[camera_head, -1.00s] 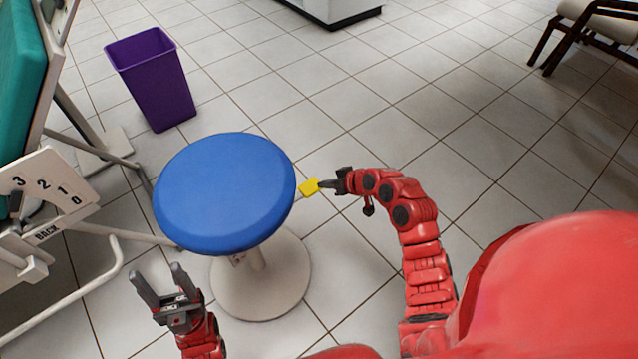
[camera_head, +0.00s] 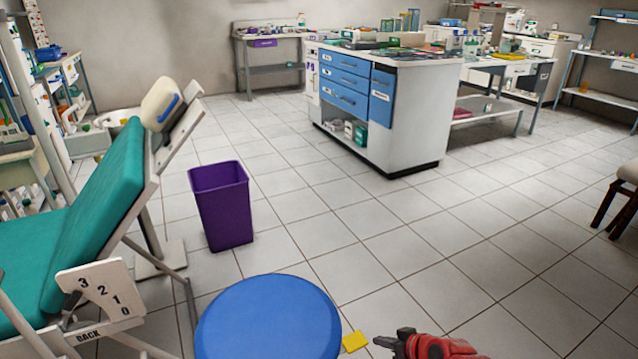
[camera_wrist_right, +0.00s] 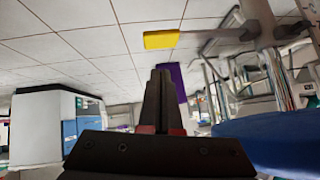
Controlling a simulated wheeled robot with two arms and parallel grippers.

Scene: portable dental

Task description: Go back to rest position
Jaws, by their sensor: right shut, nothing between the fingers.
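My right gripper (camera_head: 382,342) is at the bottom of the head view, just right of the yellow lever tip (camera_head: 355,341) of the stool. In the right wrist view its fingers (camera_wrist_right: 160,78) are shut together and empty. The yellow tip also shows there (camera_wrist_right: 162,40), on a rod, apart from the fingers. The stool's round blue seat (camera_head: 268,318) is cut off by the lower edge of the head view. My left gripper is in neither current view.
A purple bin (camera_head: 224,215) stands behind the stool. A teal dental chair (camera_head: 95,205) with a numbered plate (camera_head: 103,292) is at the left. A white cabinet island (camera_head: 410,120) stands at the back. Tiled floor (camera_head: 480,240) to the right is clear.

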